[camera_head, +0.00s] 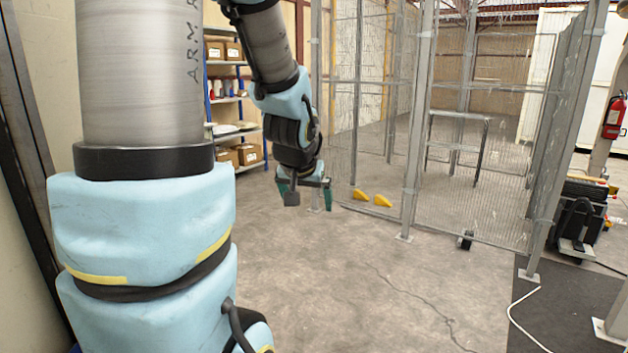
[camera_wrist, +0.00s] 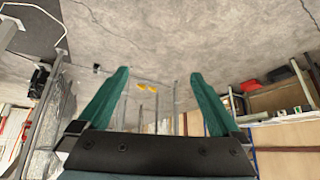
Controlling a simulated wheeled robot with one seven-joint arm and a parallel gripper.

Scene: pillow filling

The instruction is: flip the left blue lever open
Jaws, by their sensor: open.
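My gripper (camera_head: 305,192) hangs above the concrete floor near the middle of the head view, pointing down. Its two teal fingers are apart with nothing between them. In the wrist view my gripper (camera_wrist: 160,74) also shows open and empty, with the floor beyond its fingertips. I can make out no blue lever in either view.
A wire-mesh cage (camera_head: 408,170) with metal posts stands beyond my gripper. Two yellow wedges (camera_head: 372,198) lie on the floor near its front. A shelf with boxes (camera_head: 250,153) is behind my arm. A black machine (camera_head: 580,215) stands at right. The front floor is clear.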

